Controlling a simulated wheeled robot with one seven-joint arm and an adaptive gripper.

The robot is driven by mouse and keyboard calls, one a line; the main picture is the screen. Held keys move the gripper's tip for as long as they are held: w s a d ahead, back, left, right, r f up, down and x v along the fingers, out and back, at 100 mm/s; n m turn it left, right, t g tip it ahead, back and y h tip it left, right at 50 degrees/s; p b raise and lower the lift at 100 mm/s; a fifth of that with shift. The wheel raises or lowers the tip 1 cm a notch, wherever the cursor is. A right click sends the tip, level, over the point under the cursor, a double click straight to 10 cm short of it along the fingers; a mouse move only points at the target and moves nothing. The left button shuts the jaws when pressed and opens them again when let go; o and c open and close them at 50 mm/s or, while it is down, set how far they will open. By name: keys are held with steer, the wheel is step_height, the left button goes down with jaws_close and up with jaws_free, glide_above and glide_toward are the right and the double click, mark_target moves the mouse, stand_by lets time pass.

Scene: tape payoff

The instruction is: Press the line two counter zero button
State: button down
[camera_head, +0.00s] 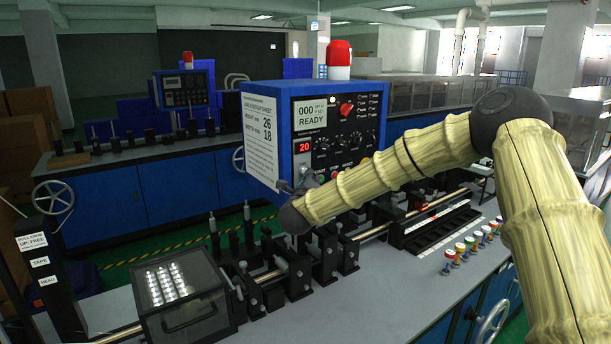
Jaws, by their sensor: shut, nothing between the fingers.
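A blue control box (285,105) with a dark front panel stands over the machine in the middle. Its display (312,113) reads "000" and "READY", and a red readout (304,147) shows "20". A red knob (346,109) and a row of dark dials sit on the panel. My gripper (306,177) is small and grey in the picture, shut and empty, in front of the panel's lower left part. My arm covers much of the panel's lower edge, so I cannot make out the counter zero button or a line number.
A second blue box (184,89) stands on the machine at the back left. A clear-lidded case (180,295), black roller stands and a long shaft fill the near bench. Several coloured-top pegs (469,243) stand at right. The bare bench front (400,300) is clear.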

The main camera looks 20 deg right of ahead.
steer(key=shift+s, duration=0.1)
steer(key=s+b, duration=0.1)
steer(key=s+d+b, duration=0.1)
steer(key=s, duration=0.1)
steer(key=s+d+b, duration=0.1)
steer(key=s, duration=0.1)
steer(key=shift+s, duration=0.25)
stand_by(0.5)
stand_by(0.4)
